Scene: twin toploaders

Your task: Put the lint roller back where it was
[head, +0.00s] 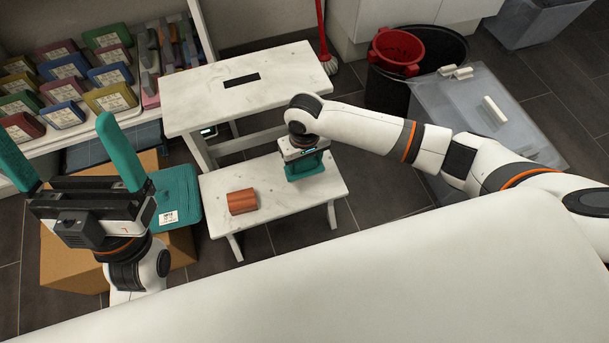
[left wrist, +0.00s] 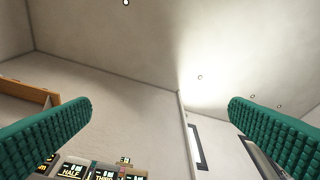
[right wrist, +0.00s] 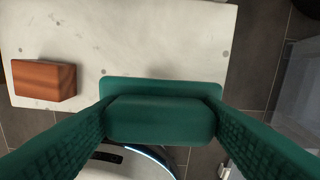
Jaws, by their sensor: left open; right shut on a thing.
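My right gripper (head: 304,164) points down over the low step of the white step stool (head: 225,222). It is shut on a dark green object (right wrist: 160,118), a rounded block on a wider flat base. The base is at or just above the step; I cannot tell if it touches. A brown-orange, rounded block (head: 242,201) lies on the same step, left of the gripper; it also shows in the right wrist view (right wrist: 43,80). I cannot tell for sure which is the lint roller. My left gripper (head: 60,130) is open, empty and raised at the left.
The stool's higher step (head: 210,95) is bare except for a dark slot. A shelf with several coloured packs (head: 65,90) stands at the left, above a cardboard box (head: 70,260).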

